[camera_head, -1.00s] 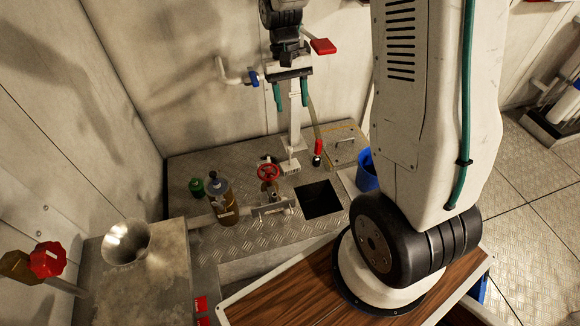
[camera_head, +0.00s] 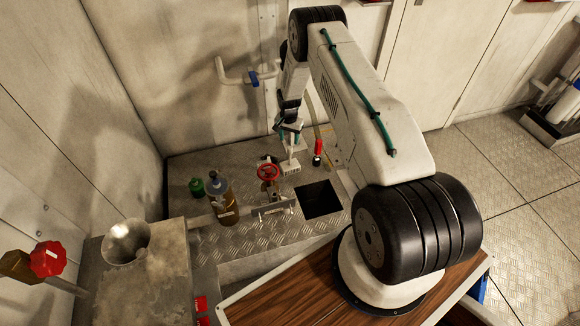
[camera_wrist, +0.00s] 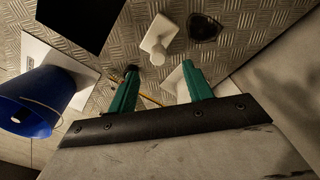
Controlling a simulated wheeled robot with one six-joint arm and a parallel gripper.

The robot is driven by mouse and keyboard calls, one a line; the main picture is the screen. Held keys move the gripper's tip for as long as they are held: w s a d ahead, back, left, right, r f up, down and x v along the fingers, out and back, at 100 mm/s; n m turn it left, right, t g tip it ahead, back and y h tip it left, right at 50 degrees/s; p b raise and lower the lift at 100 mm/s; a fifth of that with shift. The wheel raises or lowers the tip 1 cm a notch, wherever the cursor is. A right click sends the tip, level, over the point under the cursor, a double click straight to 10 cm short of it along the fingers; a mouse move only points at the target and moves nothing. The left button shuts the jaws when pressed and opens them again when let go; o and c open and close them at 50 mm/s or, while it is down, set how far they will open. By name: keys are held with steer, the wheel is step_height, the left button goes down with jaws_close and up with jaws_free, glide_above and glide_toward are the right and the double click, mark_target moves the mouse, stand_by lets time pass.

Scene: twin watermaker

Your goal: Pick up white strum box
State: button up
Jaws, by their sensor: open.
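The white strum box (camera_head: 290,167) appears to be the small white block on the metal plate floor, behind the red valve wheel. In the wrist view a white block with a round stub (camera_wrist: 160,33) stands beyond the fingertips, apart from them. My gripper (camera_head: 289,130) has teal fingers and hangs just above and behind the box. In the wrist view my gripper (camera_wrist: 158,80) is open with nothing held. Another white flat piece (camera_wrist: 177,82) shows behind the right finger, partly hidden. My arm hides part of the area to the right in the head view.
A red valve wheel (camera_head: 268,172) stands in front of the box. A square dark opening (camera_head: 319,199) lies to its front right. A red-topped item (camera_head: 318,150) stands to the right. A brown bottle (camera_head: 222,203) and green jar (camera_head: 197,187) are left. A blue bucket (camera_wrist: 30,100) shows in the wrist view.

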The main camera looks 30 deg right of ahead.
mark_target(290, 148)
steer(key=f, duration=0.7)
steer(key=shift+d+f, duration=0.2)
steer(key=shift+f, duration=0.1)
jaws_close()
